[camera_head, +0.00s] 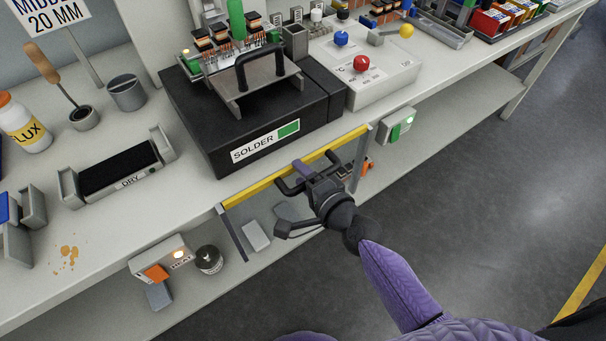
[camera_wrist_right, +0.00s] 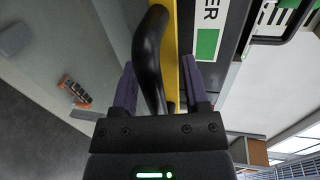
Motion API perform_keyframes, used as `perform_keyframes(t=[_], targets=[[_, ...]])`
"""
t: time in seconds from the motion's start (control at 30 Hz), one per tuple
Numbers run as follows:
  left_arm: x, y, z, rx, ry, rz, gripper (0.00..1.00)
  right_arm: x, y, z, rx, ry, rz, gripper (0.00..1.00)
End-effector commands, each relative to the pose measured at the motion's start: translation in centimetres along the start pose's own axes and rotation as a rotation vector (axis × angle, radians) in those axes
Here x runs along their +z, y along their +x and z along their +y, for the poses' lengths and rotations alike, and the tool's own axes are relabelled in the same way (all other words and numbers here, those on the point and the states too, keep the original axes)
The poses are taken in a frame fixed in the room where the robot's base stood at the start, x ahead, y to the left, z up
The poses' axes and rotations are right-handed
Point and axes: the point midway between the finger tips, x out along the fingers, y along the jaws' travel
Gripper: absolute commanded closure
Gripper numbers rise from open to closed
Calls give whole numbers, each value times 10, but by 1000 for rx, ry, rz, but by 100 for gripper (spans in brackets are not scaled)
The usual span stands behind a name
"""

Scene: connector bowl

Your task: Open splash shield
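The splash shield shows as a yellow bar (camera_head: 262,185) with grey side arms in front of the black solder unit (camera_head: 222,131). The panel between its arms looks clear. A black bar handle (camera_head: 285,188) sticks out from the yellow bar. My right gripper (camera_head: 306,172) is at this handle. In the right wrist view the black handle (camera_wrist_right: 150,60) and yellow bar (camera_wrist_right: 184,45) run between the purple fingers of my right gripper (camera_wrist_right: 160,88). The fingers are apart, with a gap visible beside the handle. My left gripper is out of view.
A dryer tray (camera_head: 117,175) and flux bottle (camera_head: 22,123) stand left on the bench. A heat switch box (camera_head: 160,257) and a green-button box (camera_head: 398,127) are along its front edge. A lower shelf (camera_head: 290,250) lies below. Open floor is at the right.

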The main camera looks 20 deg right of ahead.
Motion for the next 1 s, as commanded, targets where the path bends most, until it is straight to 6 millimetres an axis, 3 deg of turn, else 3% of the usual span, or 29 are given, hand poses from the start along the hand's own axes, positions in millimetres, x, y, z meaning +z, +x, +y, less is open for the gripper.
perform_keyframes(t=[0.17, 0.6, 1.0], targets=[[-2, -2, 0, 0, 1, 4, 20, 0, -9, 0, 1, -1, 1, 42], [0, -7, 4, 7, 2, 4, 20, 0, -92, 1, 2, -1, 0, 42], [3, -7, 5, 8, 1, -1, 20, 0, -99, 0, 0, 0, 0, 42]])
